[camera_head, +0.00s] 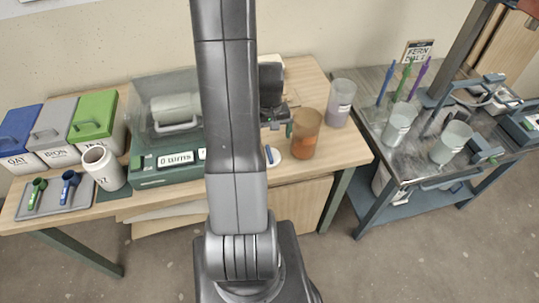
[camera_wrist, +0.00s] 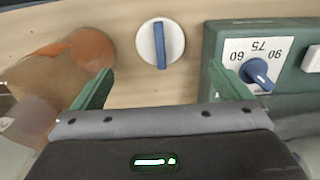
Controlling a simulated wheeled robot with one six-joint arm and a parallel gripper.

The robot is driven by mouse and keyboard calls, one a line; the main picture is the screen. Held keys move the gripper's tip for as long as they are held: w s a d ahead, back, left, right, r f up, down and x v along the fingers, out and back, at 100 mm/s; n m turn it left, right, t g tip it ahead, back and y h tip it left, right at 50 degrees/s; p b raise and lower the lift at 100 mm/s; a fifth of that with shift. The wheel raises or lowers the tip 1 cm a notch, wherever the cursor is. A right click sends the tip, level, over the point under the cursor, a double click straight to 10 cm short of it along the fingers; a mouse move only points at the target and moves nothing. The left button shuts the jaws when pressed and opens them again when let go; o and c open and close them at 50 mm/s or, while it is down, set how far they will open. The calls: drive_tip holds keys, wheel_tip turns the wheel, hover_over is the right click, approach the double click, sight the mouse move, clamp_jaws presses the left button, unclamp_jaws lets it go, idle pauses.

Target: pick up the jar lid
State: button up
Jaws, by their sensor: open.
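A round white lid with a blue bar handle lies flat on the wooden table; it shows in the head view (camera_head: 273,156) and in the wrist view (camera_wrist: 147,46). I take it to be the jar lid. My gripper (camera_head: 279,116) is partly hidden behind my arm in the head view. In the wrist view my gripper (camera_wrist: 162,85) has its two green fingers wide apart with nothing between them. The lid appears just beyond the fingertips, roughly centred between them, and is not touched.
An amber container (camera_head: 305,135) stands right of the lid, with a clear one (camera_head: 340,103) behind it. A green scale-like box (camera_head: 164,176) with a dial stands to the left. A white mug (camera_head: 103,168) and lidded bins (camera_head: 97,118) stand further left. A metal cart (camera_head: 376,133) is at right.

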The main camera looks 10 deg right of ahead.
sight(269, 153)
drive_tip(key=shift+f+p, duration=0.45)
drive_tip(key=shift+f, duration=4.25)
drive_tip(key=c, duration=1.1)
